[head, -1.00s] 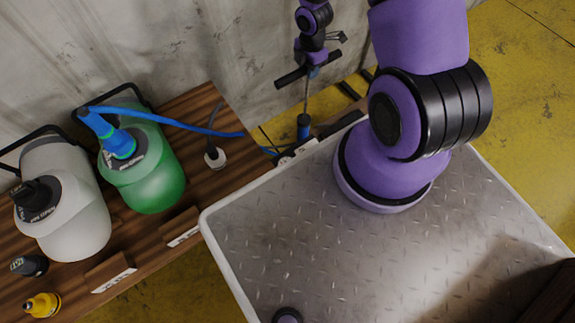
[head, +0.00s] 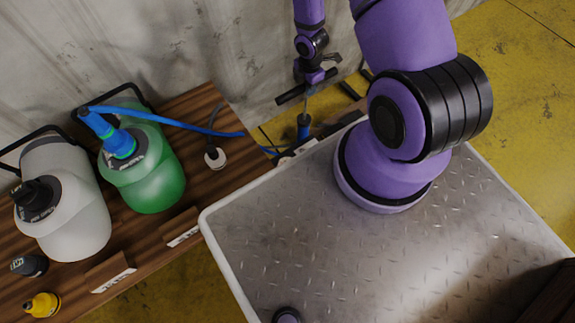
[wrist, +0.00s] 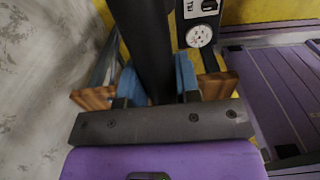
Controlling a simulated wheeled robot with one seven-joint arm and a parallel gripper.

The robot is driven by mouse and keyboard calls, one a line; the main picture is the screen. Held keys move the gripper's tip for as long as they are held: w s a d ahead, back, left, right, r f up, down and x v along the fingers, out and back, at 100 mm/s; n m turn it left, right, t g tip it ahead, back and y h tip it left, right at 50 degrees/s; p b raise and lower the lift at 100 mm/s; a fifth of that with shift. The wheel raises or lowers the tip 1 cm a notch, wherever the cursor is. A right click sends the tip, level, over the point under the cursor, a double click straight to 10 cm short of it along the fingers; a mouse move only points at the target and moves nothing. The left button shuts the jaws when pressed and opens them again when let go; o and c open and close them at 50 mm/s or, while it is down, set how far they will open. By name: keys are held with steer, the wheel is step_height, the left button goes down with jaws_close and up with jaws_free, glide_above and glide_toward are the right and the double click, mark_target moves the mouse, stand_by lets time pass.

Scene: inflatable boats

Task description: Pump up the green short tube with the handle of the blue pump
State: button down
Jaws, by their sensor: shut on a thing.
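The green short tube (head: 152,180) lies on the wooden bench at left and looks full and rounded. A blue connector (head: 108,133) sits on its valve, and a blue hose (head: 185,124) runs from it toward the pump. The blue pump (head: 303,127) stands upright on the floor by the wall, its rod only partly out. My gripper (head: 316,76) is above the pump, shut on the black handle (head: 291,96). In the wrist view the handle (wrist: 148,40) runs between the blue finger pads of my gripper (wrist: 158,85). The pump's lower part is partly hidden.
A white tube (head: 70,215) lies left of the green one. Black (head: 30,265) and yellow (head: 42,305) connectors and a grey-hosed white fitting (head: 214,158) are on the bench (head: 200,97). A gauge (wrist: 199,36) shows in the wrist view. The concrete wall (head: 200,40) is close behind.

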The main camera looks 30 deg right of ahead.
step_height(320, 180, down, 13)
steer(key=shift+f, duration=0.15)
steer(key=shift+w, duration=0.1)
stand_by(0.3)
steer(key=c, duration=0.7)
jaws_free()
steer(key=shift+r, duration=3.6)
